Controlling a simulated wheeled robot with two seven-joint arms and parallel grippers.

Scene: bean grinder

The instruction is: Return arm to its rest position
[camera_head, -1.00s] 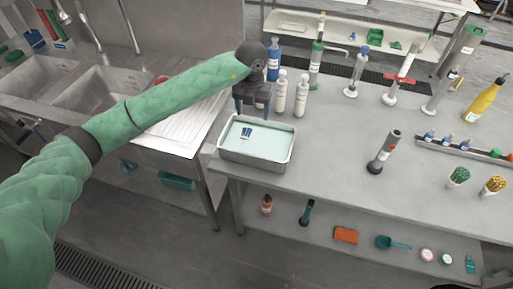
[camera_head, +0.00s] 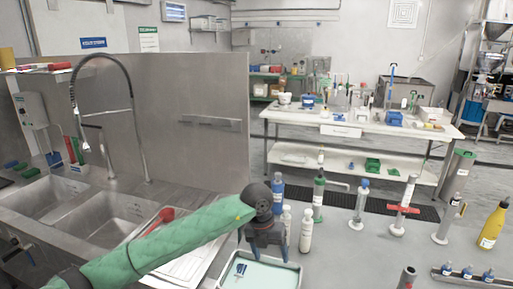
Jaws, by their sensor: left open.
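My left arm, in a green sleeve, comes in from the lower left across the drainboard of the sink. My left gripper (camera_head: 266,250) points down over the metal tray (camera_head: 297,272) with pale liquid or lining in it. Its fingers are apart with nothing seen between them. A small blue and white item (camera_head: 241,269) lies in the tray, left of the fingers. The tray's lower part is cut off by the picture's bottom edge. My right gripper is not in view.
A blue-capped bottle (camera_head: 278,190) and white bottles (camera_head: 306,228) stand close behind and right of the gripper. The sink (camera_head: 110,215) and tall faucet (camera_head: 137,120) are left.

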